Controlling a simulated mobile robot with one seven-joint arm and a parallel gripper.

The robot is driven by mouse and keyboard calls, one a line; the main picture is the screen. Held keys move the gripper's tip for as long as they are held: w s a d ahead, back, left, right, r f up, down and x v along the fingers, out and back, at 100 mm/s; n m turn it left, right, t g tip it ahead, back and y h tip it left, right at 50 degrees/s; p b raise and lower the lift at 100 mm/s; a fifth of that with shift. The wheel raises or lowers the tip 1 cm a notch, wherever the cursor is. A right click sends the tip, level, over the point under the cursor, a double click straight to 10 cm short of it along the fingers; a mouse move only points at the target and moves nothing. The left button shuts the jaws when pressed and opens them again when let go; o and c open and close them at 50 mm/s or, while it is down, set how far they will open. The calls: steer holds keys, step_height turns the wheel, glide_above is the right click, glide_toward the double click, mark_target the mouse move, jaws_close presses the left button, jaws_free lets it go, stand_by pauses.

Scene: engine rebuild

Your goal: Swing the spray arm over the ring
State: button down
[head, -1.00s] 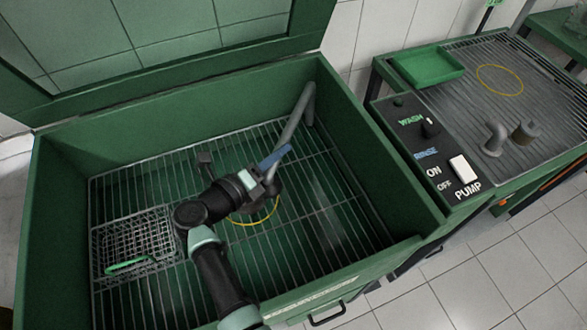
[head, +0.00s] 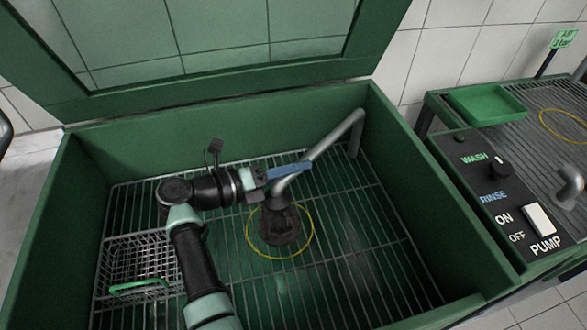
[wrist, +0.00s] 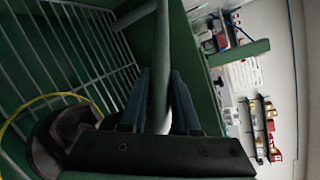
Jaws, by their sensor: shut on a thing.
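The grey spray arm (head: 332,138) rises from the back right of the green wash tank and bends down towards a dark, round piece (head: 283,225). My gripper (head: 288,171) has its blue fingers shut on the pipe. In the wrist view the pipe (wrist: 166,45) passes between the blue fingers (wrist: 160,100). The yellow ring (head: 312,232) lies on the tank's grate, around the dark piece as seen from the head. I cannot tell whether that piece is the arm's nozzle or a separate part. The ring also shows in the wrist view (wrist: 20,108), at left, partly hidden.
A wire basket (head: 140,258) with a green handle sits at the tank's left. The tank's lid (head: 215,75) is raised behind. A control panel (head: 505,205) with a wash/rinse knob and pump switch is at right, beside a grated counter with a green tray (head: 487,104). The grate's right side is clear.

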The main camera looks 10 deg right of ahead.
steer(key=shift+w+r, duration=0.1)
steer(key=shift+w, duration=0.05)
steer(key=c, duration=0.7)
jaws_free()
steer(key=shift+a, duration=0.1)
steer(key=shift+o, duration=0.2)
steer(key=v, duration=1.3)
steer(key=shift+b, duration=0.3)
